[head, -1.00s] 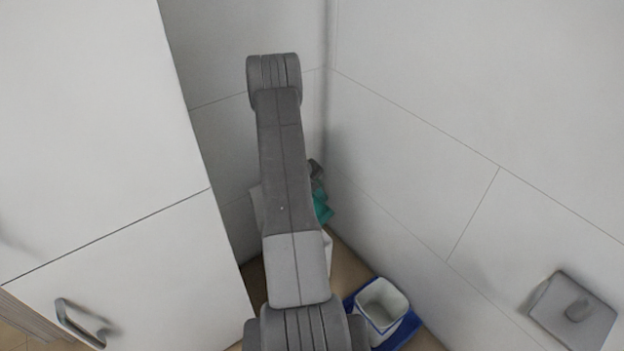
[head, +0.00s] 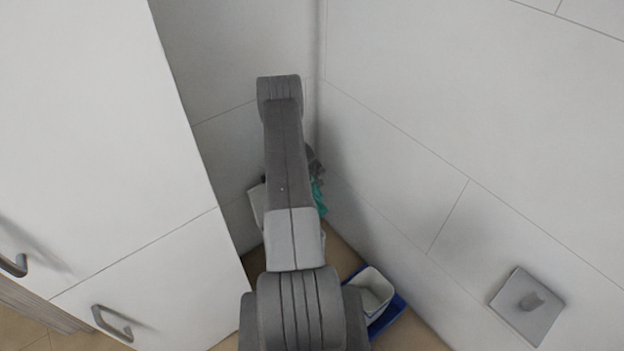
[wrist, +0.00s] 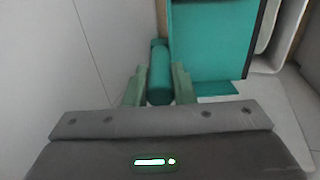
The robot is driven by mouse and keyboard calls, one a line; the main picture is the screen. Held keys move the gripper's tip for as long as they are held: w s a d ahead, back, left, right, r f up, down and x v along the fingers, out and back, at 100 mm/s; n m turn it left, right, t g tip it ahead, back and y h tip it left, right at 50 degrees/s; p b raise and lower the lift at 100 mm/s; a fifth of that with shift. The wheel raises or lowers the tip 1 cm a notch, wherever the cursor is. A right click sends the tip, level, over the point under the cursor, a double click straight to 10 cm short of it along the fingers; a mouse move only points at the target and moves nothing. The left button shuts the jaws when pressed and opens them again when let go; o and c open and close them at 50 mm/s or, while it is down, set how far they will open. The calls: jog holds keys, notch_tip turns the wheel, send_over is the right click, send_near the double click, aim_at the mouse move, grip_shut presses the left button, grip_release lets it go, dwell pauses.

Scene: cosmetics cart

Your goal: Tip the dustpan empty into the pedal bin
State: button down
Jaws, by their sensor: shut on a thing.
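The teal dustpan (wrist: 212,38) shows in the wrist view, its flat pan ahead and to the right of its round handle. My gripper (wrist: 158,70) is shut on that handle, with one pale green finger on each side. In the head view my arm covers most of the gripper, and only a small teal part of the dustpan (head: 318,196) shows right of the arm. A white body (head: 257,203), possibly the pedal bin, is partly hidden behind my arm in the corner. I cannot see into it or tell how the pan sits over it.
A tall white cabinet (head: 140,190) with grey handles closes off the left. A grey plate (head: 527,305) is fixed to the right wall. The corner is narrow.

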jog(key=p, duration=0.3)
jog(key=shift+w+d+r+y, duration=0.1)
jog(key=shift+w+d+y, duration=0.2)
jog(key=shift+d, duration=0.1)
jog(key=shift+w+d+f+g+b, duration=0.15)
jog(key=shift+f+g+b, duration=0.15)
jog(key=shift+f+b, duration=0.25)
jog(key=b, duration=0.1)
jog(key=w+d+y+b, duration=0.1)
jog(key=b, duration=0.1)
jog(key=shift+d+f+g, duration=0.2)
jog(key=shift+f+g, duration=0.1)
jog(key=shift+g, duration=0.1)
jog(key=shift+w+d+r+y+b, duration=0.1)
jog(key=shift+d+y+b, duration=0.25)
jog(key=shift+b, duration=0.55)
jog(key=shift+a, duration=0.1)
jog(key=shift+r, duration=0.1)
